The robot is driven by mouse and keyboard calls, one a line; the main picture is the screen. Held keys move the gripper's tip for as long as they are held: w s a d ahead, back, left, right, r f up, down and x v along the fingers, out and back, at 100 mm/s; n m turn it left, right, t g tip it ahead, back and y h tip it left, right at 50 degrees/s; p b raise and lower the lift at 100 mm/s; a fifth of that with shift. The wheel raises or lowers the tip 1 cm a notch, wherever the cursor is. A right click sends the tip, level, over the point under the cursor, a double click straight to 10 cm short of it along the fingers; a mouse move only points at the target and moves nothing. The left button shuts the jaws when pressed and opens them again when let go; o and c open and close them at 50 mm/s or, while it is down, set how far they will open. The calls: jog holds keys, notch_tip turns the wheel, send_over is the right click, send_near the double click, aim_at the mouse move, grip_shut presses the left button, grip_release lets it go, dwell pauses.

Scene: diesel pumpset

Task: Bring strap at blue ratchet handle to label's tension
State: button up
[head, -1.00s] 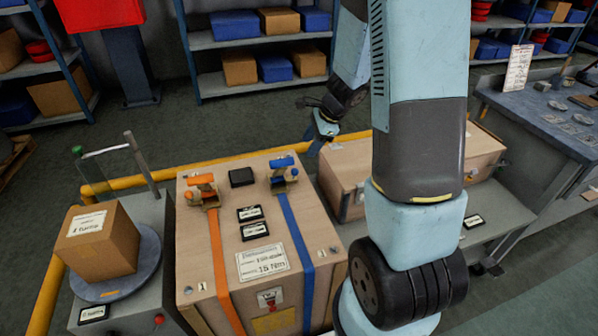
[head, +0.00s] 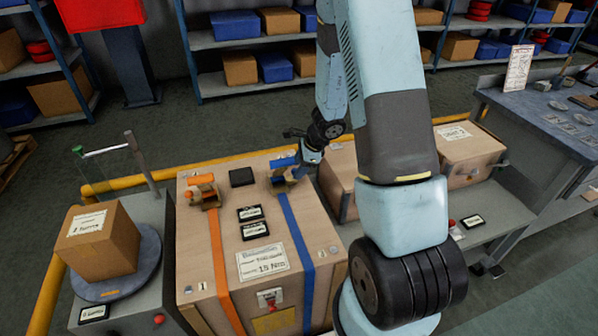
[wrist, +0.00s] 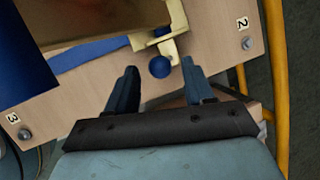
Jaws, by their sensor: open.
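The blue ratchet handle (head: 283,162) sits on top of the large wooden crate (head: 200,270), on the blue strap (head: 296,240), which runs over the crate's front. In the wrist view a blue ball knob (wrist: 160,67) on a brass-coloured bracket (wrist: 172,45) lies just beyond the space between my fingers. My gripper (wrist: 158,85) is open and empty; it also shows in the head view (head: 308,160) right beside the blue ratchet. An orange ratchet (head: 201,190) with an orange strap (head: 218,260) is to the left. A label (head: 263,261) on the crate reads about 15 Nm.
Two small dark displays (head: 252,222) and a black block (head: 241,177) sit on the crate top. A yellow rail (head: 165,165) runs behind. A carton (head: 98,243) stands on a round plate at left. Another crate (head: 470,150) and a workbench (head: 540,110) are at right.

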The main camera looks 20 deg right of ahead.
jog(key=shift+x, duration=1.65)
grip_shut()
